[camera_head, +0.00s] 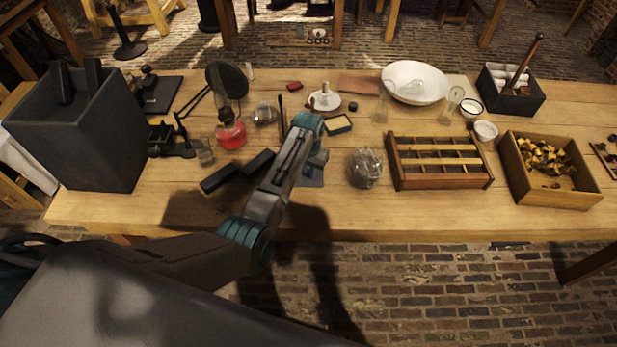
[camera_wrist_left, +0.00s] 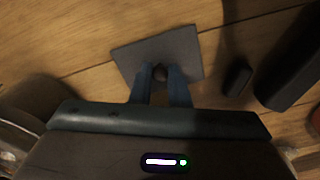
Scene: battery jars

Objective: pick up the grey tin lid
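The grey tin lid is a flat square plate (camera_wrist_left: 187,50) with a small dark round knob in the left wrist view. In the head view part of it (camera_head: 314,180) shows beside my left gripper, which hides the rest. My left gripper (camera_wrist_left: 160,76) is over the lid, with its two teal fingers on either side of the knob. No clear gap shows between the fingers and the knob, so the fingers look closed on it. The lid appears at or very near the wooden tabletop. My right gripper is in neither view.
Two dark blocks (camera_head: 218,179) lie to the left of the lid. A glass jar (camera_head: 366,168) stands to its right, then a wooden divided rack (camera_head: 398,178). A red-liquid lamp (camera_head: 231,133) stands behind the blocks. The table's front strip is mostly clear.

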